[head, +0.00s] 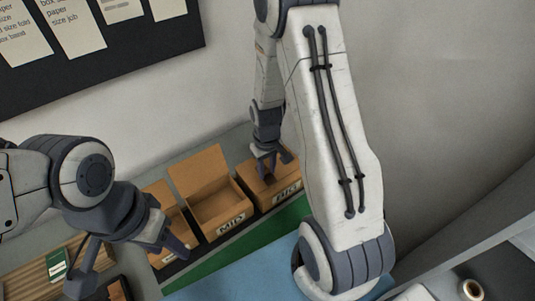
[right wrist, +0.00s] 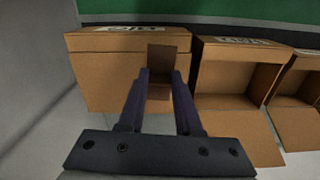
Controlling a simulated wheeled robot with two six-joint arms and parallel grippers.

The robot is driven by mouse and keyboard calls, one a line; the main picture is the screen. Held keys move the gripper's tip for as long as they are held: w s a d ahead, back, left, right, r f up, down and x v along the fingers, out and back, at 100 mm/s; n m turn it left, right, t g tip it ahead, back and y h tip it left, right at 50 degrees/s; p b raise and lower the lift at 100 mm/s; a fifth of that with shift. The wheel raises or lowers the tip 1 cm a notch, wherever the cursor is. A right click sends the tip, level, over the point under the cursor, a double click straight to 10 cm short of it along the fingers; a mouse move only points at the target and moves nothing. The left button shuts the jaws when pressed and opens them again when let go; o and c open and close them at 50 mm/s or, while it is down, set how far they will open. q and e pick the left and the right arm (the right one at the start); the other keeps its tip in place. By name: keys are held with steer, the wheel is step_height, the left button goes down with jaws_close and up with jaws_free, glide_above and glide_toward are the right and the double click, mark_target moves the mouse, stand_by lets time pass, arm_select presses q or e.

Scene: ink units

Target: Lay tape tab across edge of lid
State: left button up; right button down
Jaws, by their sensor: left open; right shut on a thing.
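The big box (head: 262,190) stands at the right of a row of cardboard boxes, its lid down. It also shows at the left of the right wrist view (right wrist: 100,75). My right gripper (head: 272,166) is over this box, shut on a small brown tape tab (right wrist: 162,58). The tab lies between the fingertips, overlapping the lid's edge in that view; I cannot tell whether it touches.
The mid box (head: 212,208) stands open beside the big box, with another open box (head: 165,212) further left. A green strip (head: 225,252) and blue mat (head: 235,278) lie in front. A tape roll (head: 471,290) is at lower right. A green-labelled item (head: 57,264) is at lower left.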

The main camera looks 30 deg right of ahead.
steer(key=d+r+p, duration=0.1)
steer(key=d+r, duration=0.2)
steer(key=d, duration=0.2)
steer(key=b, duration=0.4)
glide_above(283, 180)
steer(key=shift+n, duration=0.4)
step_height(283, 180, down, 4)
steer(key=shift+f, duration=0.1)
arm_select(q)
steer(key=shift+f+b, duration=0.75)
steer(key=shift+f, duration=0.95)
arm_select(e)
steer(key=shift+w+f, duration=0.1)
steer(key=shift+f, duration=1.3)
arm_select(q)
steer(key=shift+f+b, duration=0.3)
arm_select(e)
steer(key=shift+f, duration=0.4)
steer(key=c, duration=0.5)
jaws_free()
steer(key=shift+r, duration=0.1)
